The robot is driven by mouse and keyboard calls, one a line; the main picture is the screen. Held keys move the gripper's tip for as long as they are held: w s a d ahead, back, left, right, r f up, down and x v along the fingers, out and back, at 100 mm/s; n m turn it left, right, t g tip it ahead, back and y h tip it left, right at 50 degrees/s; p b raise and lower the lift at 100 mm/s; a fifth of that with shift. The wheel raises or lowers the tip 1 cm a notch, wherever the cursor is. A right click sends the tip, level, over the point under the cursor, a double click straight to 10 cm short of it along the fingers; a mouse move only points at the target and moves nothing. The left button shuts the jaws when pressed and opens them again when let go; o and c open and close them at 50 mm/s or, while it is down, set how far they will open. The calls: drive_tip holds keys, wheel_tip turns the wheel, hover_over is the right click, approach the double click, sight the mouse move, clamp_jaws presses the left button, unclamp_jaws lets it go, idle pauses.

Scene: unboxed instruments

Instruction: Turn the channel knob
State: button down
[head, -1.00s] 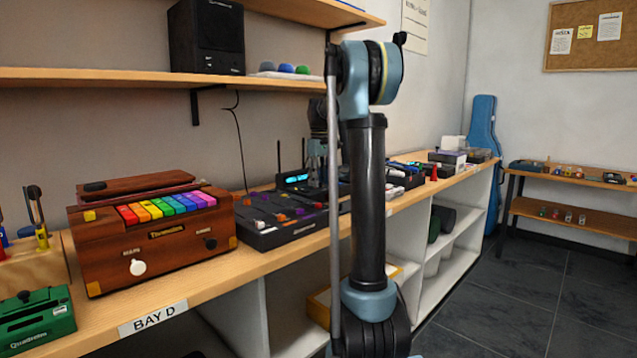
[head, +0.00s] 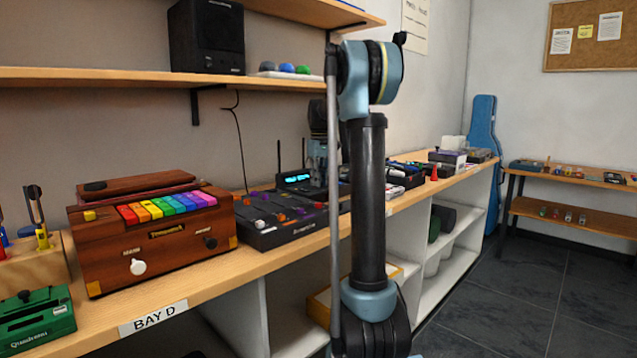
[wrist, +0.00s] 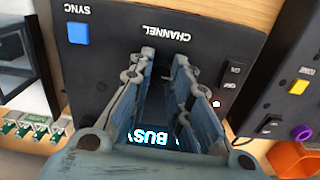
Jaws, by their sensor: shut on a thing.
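The black wireless unit (wrist: 215,28) fills much of the wrist view, with the word CHANNEL printed on its top, upside down in the picture. Its blue SYNC button (wrist: 78,33) is at upper left. A lit display (wrist: 152,136) reading BUSY shows partly between the finger bases. My gripper (wrist: 164,60) is over the top face with its fingers close together beside the CHANNEL label, shut on the channel knob, which the fingers hide. In the head view the lit display (head: 294,179) shows left of my gripper, partly behind my arm.
An ON/OFF switch (wrist: 231,75) is close right of the fingers. A neighbouring black device (wrist: 290,75) with a yellow button stands further right. In the head view, a mixer-like black box (head: 280,222) and a wooden keyboard instrument (head: 150,235) stand left on the bench.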

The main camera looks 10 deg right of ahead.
drive_tip(key=m, duration=0.5)
drive_tip(key=shift+m, duration=0.4)
drive_tip(key=m, duration=0.5)
drive_tip(key=shift+w, duration=0.1)
drive_tip(key=shift+m, duration=0.3)
drive_tip(key=c, duration=1.5)
unclamp_jaws()
drive_tip(key=shift+o, duration=0.2)
wheel_tip(320, 180, up, 12)
